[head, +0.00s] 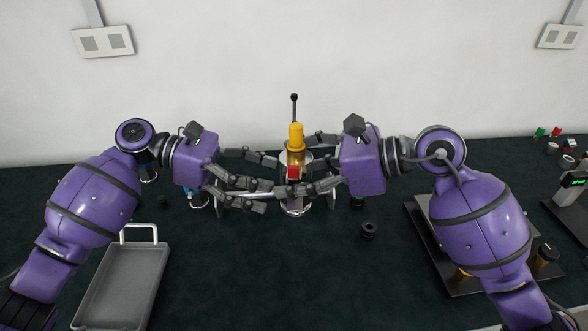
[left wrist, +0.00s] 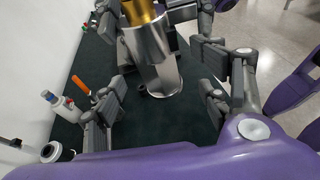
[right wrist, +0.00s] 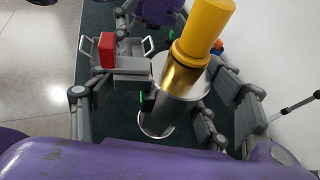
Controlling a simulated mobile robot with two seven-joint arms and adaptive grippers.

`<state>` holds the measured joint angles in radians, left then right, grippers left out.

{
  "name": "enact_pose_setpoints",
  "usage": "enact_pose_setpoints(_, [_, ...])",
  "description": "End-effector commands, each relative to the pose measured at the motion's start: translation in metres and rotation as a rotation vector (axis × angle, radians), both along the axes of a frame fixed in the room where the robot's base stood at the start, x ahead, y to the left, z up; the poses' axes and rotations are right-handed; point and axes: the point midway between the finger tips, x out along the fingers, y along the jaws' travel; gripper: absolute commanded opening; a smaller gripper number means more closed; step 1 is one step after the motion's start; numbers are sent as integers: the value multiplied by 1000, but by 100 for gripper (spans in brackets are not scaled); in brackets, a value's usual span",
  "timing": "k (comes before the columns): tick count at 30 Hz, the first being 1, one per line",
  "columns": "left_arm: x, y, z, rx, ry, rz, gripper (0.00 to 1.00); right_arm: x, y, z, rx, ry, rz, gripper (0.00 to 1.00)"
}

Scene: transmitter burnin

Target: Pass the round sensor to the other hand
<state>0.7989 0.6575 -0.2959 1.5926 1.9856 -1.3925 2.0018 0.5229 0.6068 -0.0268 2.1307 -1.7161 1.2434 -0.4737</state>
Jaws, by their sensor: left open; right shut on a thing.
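The round sensor, a silver cylinder with a brass neck and a yellow cap (head: 296,135), is upright at the middle between my two grippers. Its silver body shows in the left wrist view (left wrist: 150,45) and its yellow cap in the right wrist view (right wrist: 204,28). My right gripper (right wrist: 182,88) is shut on the sensor's body from the right. My left gripper (left wrist: 160,100) is open, its fingers pointing at the sensor from the left. A red block (head: 293,172) shows on the near side of the sensor. I cannot tell whether the sensor's foot touches the table.
A grey tray (head: 78,318) with a light handle lies front left. A black ring (head: 368,230) lies right of centre. A dark plate fixture (head: 420,232) is partly behind my right arm. A display unit (head: 573,181) stands far right. The front middle is clear.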

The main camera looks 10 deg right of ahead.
Motion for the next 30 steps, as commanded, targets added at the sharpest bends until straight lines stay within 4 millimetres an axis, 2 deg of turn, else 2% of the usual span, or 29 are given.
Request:
enact_pose_setpoints(1, [3,11,3,2,0,4,68,0,0,2,3,-4,0,46])
enact_pose_setpoints(6, [8,38,10,3,2,4,68,0,1,3,5,-6,3,46])
enact_pose_setpoints(11, [10,51,13,6,4,4,68,-1,1,4,6,-6,4,46])
enact_pose_setpoints(14, [6,52,6,23,9,-3,68,-1,2,4,7,-8,4,46])
enact_pose_setpoints(17, [-6,49,-15,71,24,-19,68,-1,2,4,7,-8,4,46])
enact_pose_setpoints(20, [-29,43,-50,154,46,-49,68,-1,2,4,7,-8,4,46])
enact_pose_setpoints(26, [-94,36,-133,366,89,-127,68,-1,2,4,7,-8,4,46])
enact_pose_setpoints(30, [-147,36,-185,513,105,-185,68,-1,2,4,7,-8,4,46])
